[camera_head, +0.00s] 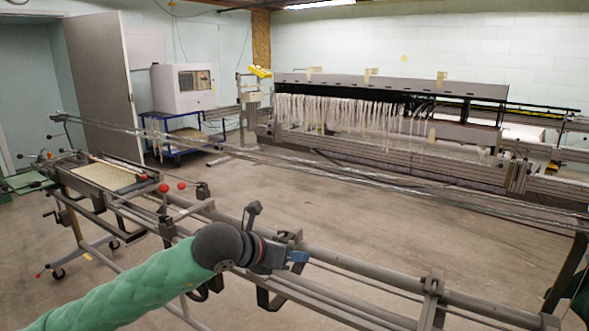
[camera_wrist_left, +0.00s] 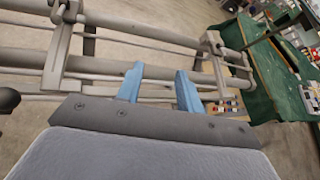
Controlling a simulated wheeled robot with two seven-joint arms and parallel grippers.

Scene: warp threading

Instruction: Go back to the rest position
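My left gripper (camera_head: 298,257) reaches in from the lower left in the head view, at the end of my green-sleeved arm. It is over or beside the long metal rails (camera_head: 370,268) in the foreground; the exact gap cannot be told. In the left wrist view its two blue fingers (camera_wrist_left: 160,86) stand apart with nothing between them, so it is open and empty. Metal rails (camera_wrist_left: 170,65) and the floor show beyond the fingertips. My right gripper is not in view.
A loom-like machine with hanging white threads (camera_head: 340,112) stands at the back. A white box-shaped device (camera_head: 180,88) sits on a blue cart (camera_head: 172,138) at the back left. Red-knobbed levers (camera_head: 164,187) rise from the frame at left. Open floor (camera_head: 400,220) lies between.

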